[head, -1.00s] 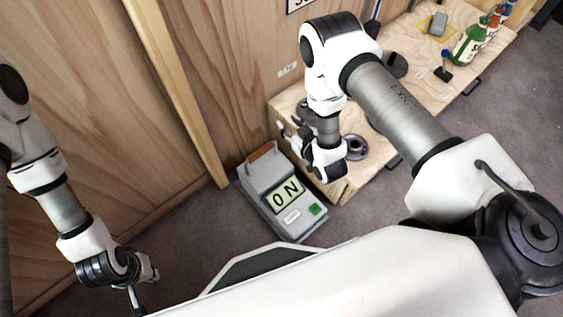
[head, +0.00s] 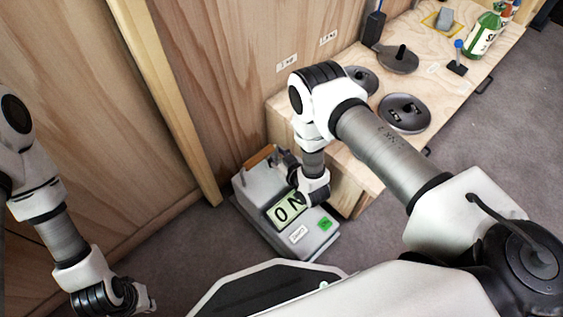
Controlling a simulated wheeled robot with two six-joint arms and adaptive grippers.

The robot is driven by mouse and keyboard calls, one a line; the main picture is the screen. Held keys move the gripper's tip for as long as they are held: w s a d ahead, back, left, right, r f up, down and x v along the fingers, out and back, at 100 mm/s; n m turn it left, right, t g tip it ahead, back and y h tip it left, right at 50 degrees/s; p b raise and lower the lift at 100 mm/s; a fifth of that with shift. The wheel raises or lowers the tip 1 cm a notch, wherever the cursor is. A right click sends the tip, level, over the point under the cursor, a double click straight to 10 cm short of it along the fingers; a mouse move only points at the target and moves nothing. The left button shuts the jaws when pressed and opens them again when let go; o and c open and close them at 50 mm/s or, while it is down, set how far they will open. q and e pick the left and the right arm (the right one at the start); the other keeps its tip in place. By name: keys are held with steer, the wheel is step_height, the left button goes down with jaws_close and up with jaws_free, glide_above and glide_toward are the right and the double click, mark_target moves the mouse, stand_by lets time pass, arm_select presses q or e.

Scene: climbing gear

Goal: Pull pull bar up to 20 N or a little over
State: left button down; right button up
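A grey force gauge (head: 262,228) stands on the floor against the wooden wall. Its display reads 0 N, partly covered by my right wrist. The wooden pull bar (head: 258,157) is at the gauge's back end, orange-brown and partly hidden by the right gripper. My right gripper (head: 282,165) is over the gauge, its dark fingers near the bar's right end. I cannot tell whether they touch the bar or how far apart they are. My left gripper (head: 147,301) hangs at the bottom left, away from the gauge, empty, and cut by the picture's edge.
A plywood bench (head: 345,175) stands right of the gauge, close to my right wrist. A wooden post (head: 165,100) stands left of the gauge. Carpet around the gauge's left is clear.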

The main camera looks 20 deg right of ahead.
jaws_close()
steer(key=shift+r+p, duration=1.45)
steer(key=shift+r, duration=0.1)
stand_by(0.6)
steer(key=shift+f, duration=0.15)
stand_by(0.4)
steer(key=shift+f+b, duration=1)
steer(key=shift+f, duration=0.2)
steer(key=c, duration=0.5)
jaws_free()
steer(key=shift+f, duration=0.1)
steer(key=o, duration=0.5)
